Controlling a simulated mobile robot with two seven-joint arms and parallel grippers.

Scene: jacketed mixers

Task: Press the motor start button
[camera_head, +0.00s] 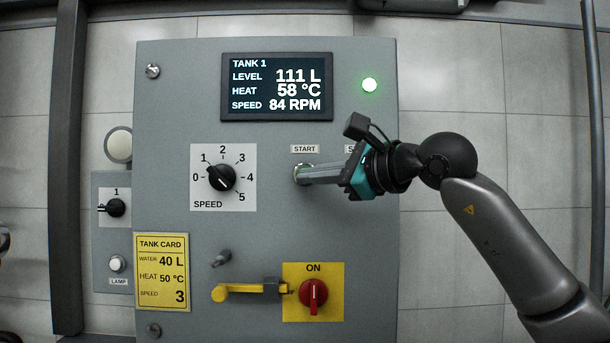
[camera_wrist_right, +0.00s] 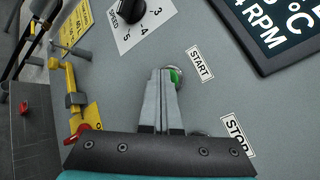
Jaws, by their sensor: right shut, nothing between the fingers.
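The green start button (camera_wrist_right: 176,76) sits under the START label on the grey control panel (camera_head: 180,110). In the head view the button's silver rim (camera_head: 299,173) shows at the tips of my right gripper (camera_head: 302,175). My right gripper is shut and empty, its fingers pointing at the button from the right. In the right wrist view the fingertips (camera_wrist_right: 165,73) overlap the button's left part; they look at or very near it, but I cannot tell contact for sure. My left gripper is not in view.
The display (camera_head: 277,86) reads 84 RPM, and a green lamp (camera_head: 369,85) is lit. The speed knob (camera_head: 222,177) is left of the button. Below are a red switch (camera_head: 313,293) marked ON and a yellow lever (camera_head: 245,291). The STOP label (camera_wrist_right: 237,135) is close to my gripper.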

